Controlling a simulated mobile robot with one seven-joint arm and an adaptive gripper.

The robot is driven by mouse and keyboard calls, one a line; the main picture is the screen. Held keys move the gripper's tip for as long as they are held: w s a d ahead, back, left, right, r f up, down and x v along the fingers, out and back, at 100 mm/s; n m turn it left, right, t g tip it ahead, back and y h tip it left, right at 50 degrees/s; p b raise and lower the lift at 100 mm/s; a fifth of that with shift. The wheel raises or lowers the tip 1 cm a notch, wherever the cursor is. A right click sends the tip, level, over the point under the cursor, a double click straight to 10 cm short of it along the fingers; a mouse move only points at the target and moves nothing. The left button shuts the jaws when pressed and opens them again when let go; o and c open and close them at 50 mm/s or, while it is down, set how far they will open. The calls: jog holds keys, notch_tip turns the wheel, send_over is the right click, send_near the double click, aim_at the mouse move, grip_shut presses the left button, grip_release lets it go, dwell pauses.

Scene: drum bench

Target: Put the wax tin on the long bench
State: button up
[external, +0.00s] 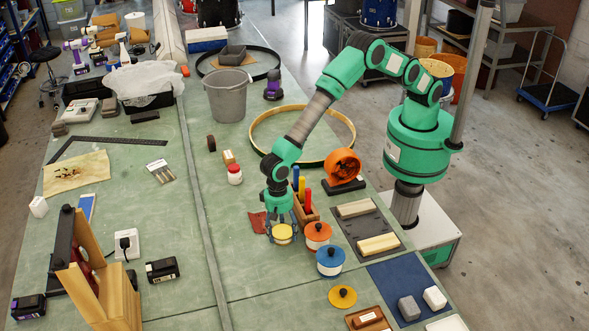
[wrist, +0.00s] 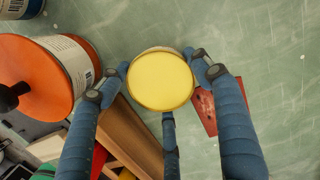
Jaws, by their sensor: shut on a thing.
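The wax tin (external: 283,231) appears to be the small round tin with a yellow top. My gripper (external: 282,239) points down and is shut on it. In the wrist view the yellow top of the tin (wrist: 160,80) faces the camera, with blue fingers around its rim. The tin is upright, over the green top of the long bench (external: 245,275). I cannot tell whether its base touches the bench.
An orange-lidded tin (external: 317,234) and a blue-lidded tin (external: 330,261) stand close to the right. A wooden holder (external: 306,214) is just behind, and a red flat piece (external: 257,222) lies to the left. The bench front left of the tins is clear.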

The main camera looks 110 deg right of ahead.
aim_at(280, 229)
jog(key=o, duration=1.5)
jog(key=r, duration=0.4)
jog(key=r+p, duration=0.1)
jog(key=r, duration=0.3)
jog(key=d+r, duration=0.1)
jog(key=r, duration=0.3)
jog(key=shift+w+d+p, duration=0.1)
jog(key=shift+w+p, duration=0.1)
jog(key=shift+p, duration=0.15)
jog(key=shift+r, duration=0.1)
